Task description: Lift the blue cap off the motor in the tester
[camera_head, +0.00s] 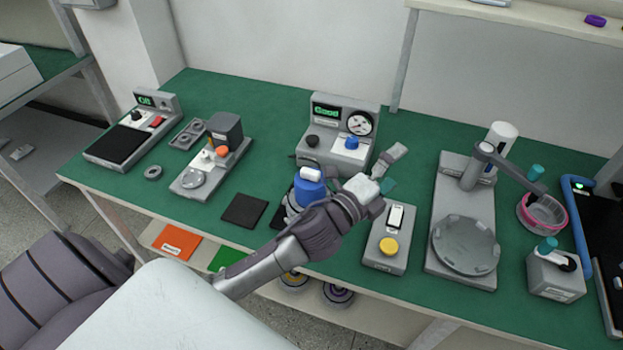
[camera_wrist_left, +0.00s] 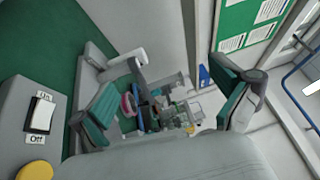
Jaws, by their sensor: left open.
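The blue cap (camera_head: 309,191) with a white top sits on the motor (camera_head: 292,208) in front of the tester (camera_head: 337,133), whose display reads "Good". My left forearm and wrist cover much of the motor and the cap's lower right side. My left gripper (camera_head: 393,169) is open and empty, to the right of the cap and apart from it, pointing right. In the left wrist view its two teal-padded fingers (camera_wrist_left: 168,108) are spread wide with nothing between them. The cap does not show there. My right gripper is in neither view.
A grey stand with a round plate (camera_head: 465,245) is farther right. Green table (camera_head: 270,100) is bare behind the left fixtures.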

